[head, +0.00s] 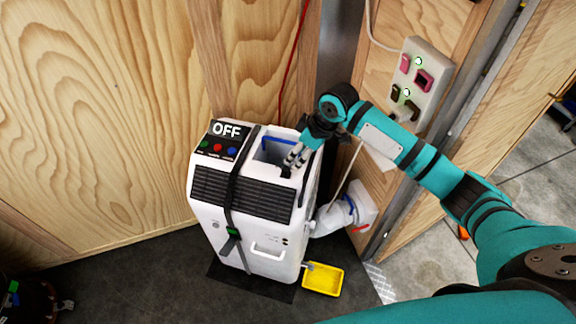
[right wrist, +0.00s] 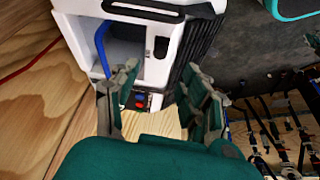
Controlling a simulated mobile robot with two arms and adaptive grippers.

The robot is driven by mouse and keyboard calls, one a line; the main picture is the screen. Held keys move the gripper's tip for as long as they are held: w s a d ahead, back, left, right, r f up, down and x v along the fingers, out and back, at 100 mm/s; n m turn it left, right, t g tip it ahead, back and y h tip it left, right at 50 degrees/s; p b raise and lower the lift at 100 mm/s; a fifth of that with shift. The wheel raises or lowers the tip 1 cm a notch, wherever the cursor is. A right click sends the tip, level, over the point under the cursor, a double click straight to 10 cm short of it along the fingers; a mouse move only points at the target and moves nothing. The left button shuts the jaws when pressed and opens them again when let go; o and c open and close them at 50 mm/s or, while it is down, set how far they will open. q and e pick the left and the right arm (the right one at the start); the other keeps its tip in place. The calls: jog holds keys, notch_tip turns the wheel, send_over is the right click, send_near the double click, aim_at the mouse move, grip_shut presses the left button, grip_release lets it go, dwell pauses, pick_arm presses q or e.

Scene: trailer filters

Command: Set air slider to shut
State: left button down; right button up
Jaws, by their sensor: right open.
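I cannot tell for sure which part is the air slider. A white pipe fitting (head: 335,215) low on the wall, right of the white machine (head: 262,230), carries a small blue part (head: 351,205) and a red part (head: 361,228). My right gripper (head: 293,158) is open and empty at the open recess in the machine's top. In the right wrist view its fingers (right wrist: 165,92) stand apart, with the machine's white body (right wrist: 125,55) beyond them. A blue strip (right wrist: 103,48) runs along the recess edge. My left gripper is not in view.
The machine's panel (head: 222,140) reads OFF; a black strap (head: 237,195) crosses its front. A yellow tray (head: 322,278) lies on the floor beside it. A socket box (head: 420,80) is on the wall at right. A red cable (head: 292,65) hangs behind.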

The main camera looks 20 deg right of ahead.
aim_at(286, 169)
jog(key=x, duration=0.8)
jog(key=shift+w, duration=0.1)
grip_shut()
jog(key=shift+a, duration=0.1)
